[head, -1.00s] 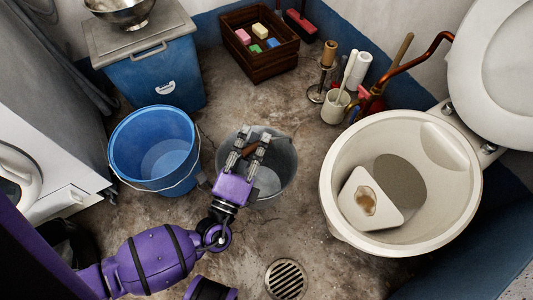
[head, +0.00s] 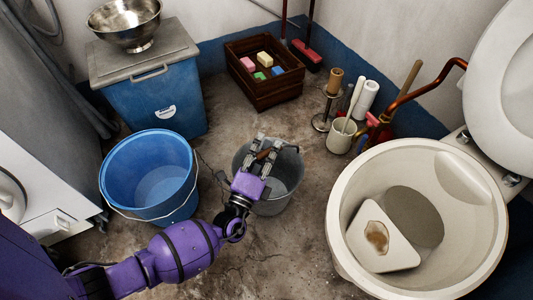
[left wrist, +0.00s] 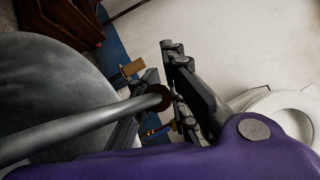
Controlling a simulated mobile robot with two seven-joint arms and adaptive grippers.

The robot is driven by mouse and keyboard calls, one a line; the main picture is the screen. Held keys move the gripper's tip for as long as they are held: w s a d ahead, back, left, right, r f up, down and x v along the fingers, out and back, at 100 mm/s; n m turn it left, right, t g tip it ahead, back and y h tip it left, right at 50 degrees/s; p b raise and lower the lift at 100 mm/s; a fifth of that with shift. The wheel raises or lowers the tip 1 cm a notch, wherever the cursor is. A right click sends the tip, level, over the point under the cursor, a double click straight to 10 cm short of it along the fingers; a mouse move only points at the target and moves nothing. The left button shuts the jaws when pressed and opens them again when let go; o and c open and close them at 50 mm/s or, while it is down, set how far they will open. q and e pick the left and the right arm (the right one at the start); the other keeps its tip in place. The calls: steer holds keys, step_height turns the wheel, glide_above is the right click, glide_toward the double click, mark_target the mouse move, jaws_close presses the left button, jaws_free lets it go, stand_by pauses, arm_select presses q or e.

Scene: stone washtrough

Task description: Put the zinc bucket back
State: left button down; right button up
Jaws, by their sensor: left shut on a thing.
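The zinc bucket (head: 289,170) is grey and upright, in the middle of the head view, just right of the blue bucket. My left gripper (head: 264,152) reaches over its near side and is shut on its handle, with a brown grip between the fingers. The left wrist view shows the bent metal handle (left wrist: 85,127) entering between the fingers (left wrist: 165,90), with the grey bucket wall (left wrist: 50,85) at left. The gripper hides part of the bucket's opening. Whether its base touches the floor I cannot tell. My right gripper is not in view.
A blue bucket (head: 118,185) stands close at left, before a lidded blue bin (head: 155,98) topped by a steel bowl (head: 126,22). A wooden crate (head: 268,95) with several coloured blocks is behind. A white cup (head: 341,137) and toilet (head: 342,225) stand right. Bare floor lies between.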

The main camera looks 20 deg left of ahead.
arm_select(q)
steer(key=f, duration=0.1)
steer(key=f+b, duration=0.1)
steer(key=f, duration=0.1)
steer(key=shift+w+f, duration=0.1)
steer(key=shift+w, duration=0.15)
steer(key=c, duration=1.7)
jaws_free()
steer(key=shift+s+f, duration=0.1)
steer(key=shift+f, duration=0.05)
steer(key=shift+s, duration=0.1)
steer(key=p+v, duration=0.2)
steer(key=v, duration=0.9)
steer(key=shift+s+a, duration=0.1)
steer(key=shift+s, duration=0.25)
